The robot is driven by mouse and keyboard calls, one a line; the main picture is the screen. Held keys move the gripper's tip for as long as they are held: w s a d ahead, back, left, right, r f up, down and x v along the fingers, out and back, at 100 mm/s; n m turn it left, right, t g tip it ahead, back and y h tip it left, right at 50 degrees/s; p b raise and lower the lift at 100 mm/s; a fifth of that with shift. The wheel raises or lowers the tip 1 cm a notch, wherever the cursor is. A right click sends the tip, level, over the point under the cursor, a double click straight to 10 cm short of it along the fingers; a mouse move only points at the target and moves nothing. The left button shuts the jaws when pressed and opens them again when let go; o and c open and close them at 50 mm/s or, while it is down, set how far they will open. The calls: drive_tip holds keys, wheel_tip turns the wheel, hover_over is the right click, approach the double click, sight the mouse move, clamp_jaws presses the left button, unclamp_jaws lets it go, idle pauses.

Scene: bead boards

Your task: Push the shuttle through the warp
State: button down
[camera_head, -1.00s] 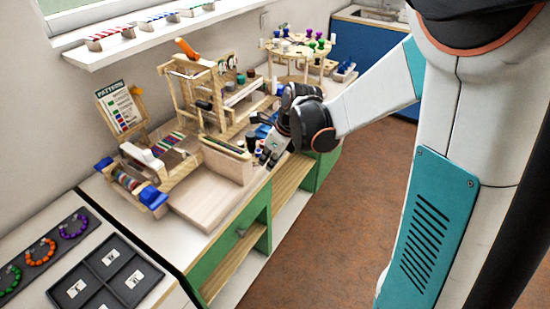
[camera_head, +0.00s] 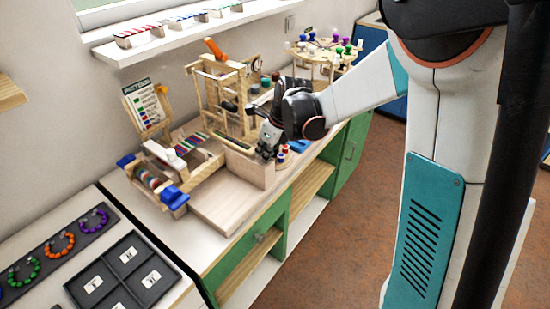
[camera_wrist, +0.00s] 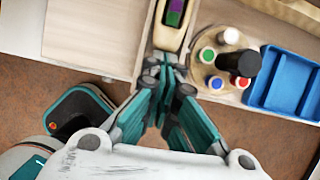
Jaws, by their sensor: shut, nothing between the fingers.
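The shuttle (camera_wrist: 172,22) shows at the top middle of the wrist view as a pale wooden body with a green and purple insert; its far end is cut off by the frame. My gripper (camera_wrist: 166,72) is shut, its fingertips at or very near the shuttle's near end; I cannot tell whether they touch.
A round wooden holder (camera_wrist: 232,42) with coloured pegs stands close right of my fingers, and a blue tray (camera_wrist: 262,92) lies beyond it. A pale board (camera_head: 225,205) lies before the loom. A dark divided tray (camera_head: 112,262) is at lower left.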

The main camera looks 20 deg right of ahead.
sight(247, 147)
drive_tip(key=w+a, duration=0.1)
drive_tip(key=w, duration=0.1)
drive_tip(key=w+a, duration=0.2)
drive_tip(key=shift+w+a+r, duration=0.15)
drive_tip(key=shift+w, duration=0.15)
drive_tip(key=shift+w+a+r, duration=0.1)
drive_tip(key=shift+w+r, duration=0.05)
drive_tip(key=shift+r, duration=0.05)
drive_tip(key=shift+w+a, duration=0.1)
drive_tip(key=shift+a, duration=0.15)
drive_tip(key=shift+d, duration=0.15)
